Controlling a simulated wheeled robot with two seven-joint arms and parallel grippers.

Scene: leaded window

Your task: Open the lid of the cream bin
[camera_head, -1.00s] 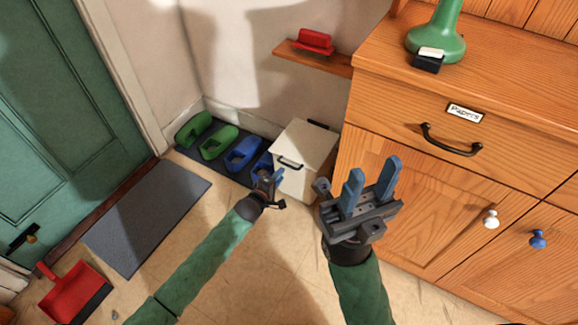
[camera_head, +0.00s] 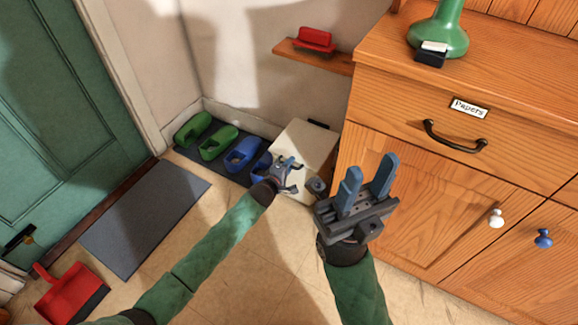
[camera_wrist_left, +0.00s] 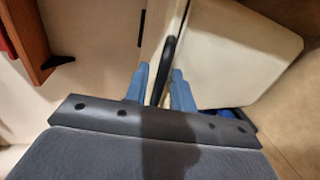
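The cream bin (camera_head: 306,142) stands on the floor against the wall, left of the wooden cabinet, and its lid looks closed. My left gripper (camera_head: 293,168) is over the bin's front and hides its handle in the head view. In the left wrist view a cream panel of the bin (camera_wrist_left: 235,55) fills the upper right. The dark handle (camera_wrist_left: 168,60) lies between the two blue fingers of my left gripper (camera_wrist_left: 160,82), which are apart; a small gap shows beside it. My right gripper (camera_head: 367,182) is open and empty, in front of the cabinet.
Green and blue clogs (camera_head: 218,143) stand on a dark mat left of the bin. A wooden shelf (camera_head: 318,58) with a red object is above it. The cabinet (camera_head: 410,190) closes off the right. A grey mat (camera_head: 145,220) and red dustpan (camera_head: 70,293) lie on the floor.

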